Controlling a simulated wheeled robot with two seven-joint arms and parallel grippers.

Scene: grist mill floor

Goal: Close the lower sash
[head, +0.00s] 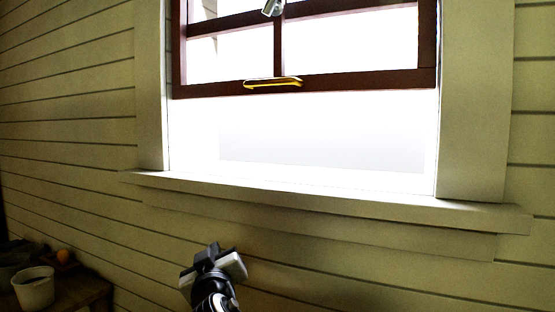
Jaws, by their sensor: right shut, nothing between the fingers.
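The lower sash (350,82) is a dark red-brown frame with glass panes, raised in the upper part of the window. A bright open gap lies between its bottom rail and the sill (330,200). A brass-yellow handle (272,82) is fixed on the bottom rail. My right gripper (212,262) is at the bottom of the view, below the sill and in front of the wall. It is shut and empty, apart from the sash and handle. My left gripper is not in view.
Pale window casing (474,100) stands at each side of the opening, and the sill juts out from the plank wall (70,100). A small grey metal piece (272,7) shows at the top edge. A whitish bucket (34,288) and an orange round thing (63,256) are at lower left.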

